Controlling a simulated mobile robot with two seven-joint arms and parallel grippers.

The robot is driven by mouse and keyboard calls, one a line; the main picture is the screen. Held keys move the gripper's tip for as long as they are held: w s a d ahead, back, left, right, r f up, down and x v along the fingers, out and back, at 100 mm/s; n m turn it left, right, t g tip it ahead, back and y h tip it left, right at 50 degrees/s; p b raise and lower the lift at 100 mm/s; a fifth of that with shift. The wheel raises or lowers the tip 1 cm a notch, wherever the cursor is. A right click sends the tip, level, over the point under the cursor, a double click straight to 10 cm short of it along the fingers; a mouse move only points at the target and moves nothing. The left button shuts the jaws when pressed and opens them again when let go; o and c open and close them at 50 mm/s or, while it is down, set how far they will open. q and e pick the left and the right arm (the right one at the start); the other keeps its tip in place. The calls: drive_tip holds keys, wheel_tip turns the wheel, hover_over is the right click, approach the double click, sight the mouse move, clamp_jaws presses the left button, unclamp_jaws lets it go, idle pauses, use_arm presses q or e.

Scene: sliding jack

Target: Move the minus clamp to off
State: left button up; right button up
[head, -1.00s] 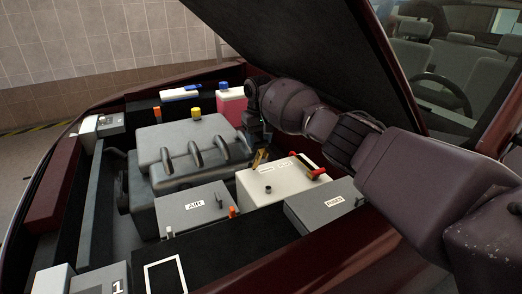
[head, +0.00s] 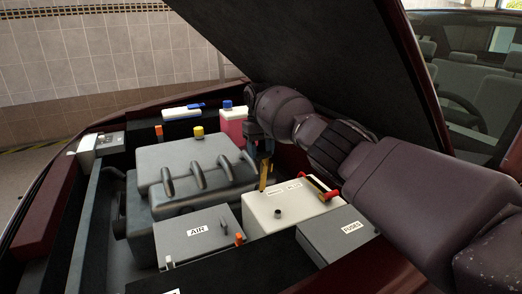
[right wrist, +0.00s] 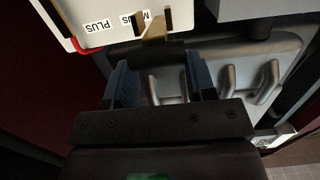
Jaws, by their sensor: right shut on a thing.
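The white battery (head: 290,211) sits right of the grey engine cover, with PLUS and MINUS labels. The minus clamp (head: 265,174) shows as a brass piece standing near upright at the battery's back left edge. My right gripper (head: 263,150) is above it. In the right wrist view the brass part of the clamp (right wrist: 153,28) lies just beyond the fingers. The gripper (right wrist: 160,75) is shut on the clamp's dark handle bar, fingers wide apart at its ends. The plus clamp with a red handle (head: 320,187) is at the battery's right. My left gripper is not in view.
The grey engine cover (head: 190,165) with ribs is close to the left. The AIR box (head: 198,237) and FUSES box (head: 340,234) flank the battery in front. A pink bottle (head: 234,124) stands behind. The raised hood (head: 330,70) hangs over my arm.

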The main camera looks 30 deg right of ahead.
wheel_tip(320, 180, down, 2)
drive_tip(key=shift+s+a+f, duration=0.1)
drive_tip(key=o, duration=1.1)
drive_tip(key=shift+o, duration=0.9)
drive_tip(key=shift+w, duration=0.2)
wheel_tip(320, 180, up, 11)
drive_tip(key=w, duration=0.1)
drive_tip(key=shift+w+b, duration=0.2)
drive_tip(key=shift+b, duration=0.15)
drive_tip(key=shift+s, duration=0.1)
